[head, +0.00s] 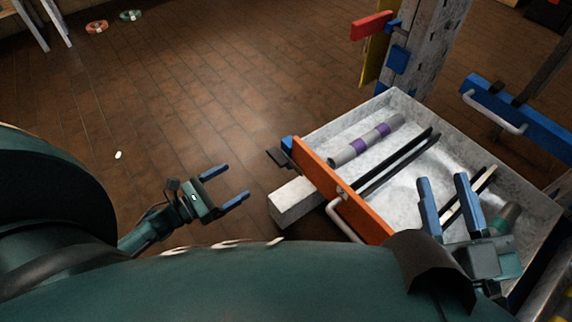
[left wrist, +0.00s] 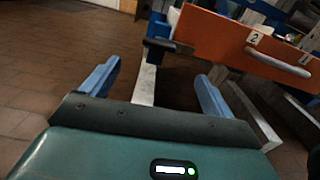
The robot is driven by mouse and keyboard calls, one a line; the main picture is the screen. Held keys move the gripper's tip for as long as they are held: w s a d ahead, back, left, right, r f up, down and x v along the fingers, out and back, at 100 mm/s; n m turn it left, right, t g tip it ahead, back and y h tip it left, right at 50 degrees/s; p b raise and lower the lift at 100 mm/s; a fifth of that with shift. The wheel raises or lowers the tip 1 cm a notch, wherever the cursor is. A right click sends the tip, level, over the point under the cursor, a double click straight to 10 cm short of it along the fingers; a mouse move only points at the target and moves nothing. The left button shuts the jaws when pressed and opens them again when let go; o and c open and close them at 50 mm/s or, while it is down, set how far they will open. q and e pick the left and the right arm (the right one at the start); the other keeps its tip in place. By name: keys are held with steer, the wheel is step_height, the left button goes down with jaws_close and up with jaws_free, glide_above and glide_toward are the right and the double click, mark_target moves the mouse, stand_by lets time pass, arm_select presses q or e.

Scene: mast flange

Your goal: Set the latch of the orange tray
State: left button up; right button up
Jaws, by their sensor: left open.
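The orange tray has a grey box body (head: 340,125) and an orange front panel (head: 318,172) with a white bar handle (head: 343,220). A dark latch lever (head: 278,157) with a blue block sits at the panel's left end. In the left wrist view the panel (left wrist: 225,38) carries number labels, and the dark lever (left wrist: 168,46) juts out ahead, between the finger directions. My left gripper (head: 236,182) is open and empty, left of the lever and apart from it. My right gripper (head: 442,180) is open above the tray's near right part; nothing shows between its fingers.
A grey-purple cylinder (head: 366,139) and dark rails (head: 395,163) lie in the tray. A pale beam (head: 295,202) sticks out below the panel. A post with a red flag-like piece (head: 371,25) stands behind. A blue panel with handle (head: 520,115) is at right. Floor at left is mostly clear.

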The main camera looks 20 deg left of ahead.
mark_target(273, 159)
arm_select(q)
steer(key=shift+m, duration=0.3)
steer(key=b+x, duration=0.1)
steer(key=x, duration=0.5)
steer(key=b+x, duration=0.2)
steer(key=x, duration=0.4)
steer(key=shift+f, duration=0.2)
steer(key=shift+w+d, duration=0.25)
steer(key=shift+w, duration=0.25)
steer(key=shift+w+r, duration=0.1)
arm_select(e)
steer(key=r+n+y, duration=0.1)
steer(key=r, duration=0.1)
steer(key=w+r+n+t+y, duration=0.1)
steer(key=r+n+y, duration=0.1)
steer(key=shift+d, duration=0.2)
steer(key=shift+r, duration=0.1)
arm_select(q)
steer(key=shift+c, duration=0.2)
arm_select(e)
steer(key=shift+t, duration=0.3)
arm_select(q)
steer(key=c, duration=1.4)
steer(key=shift+o, duration=0.2)
steer(key=shift+d, duration=0.1)
arm_select(e)
steer(key=shift+s, duration=0.1)
steer(key=shift+a, duration=0.1)
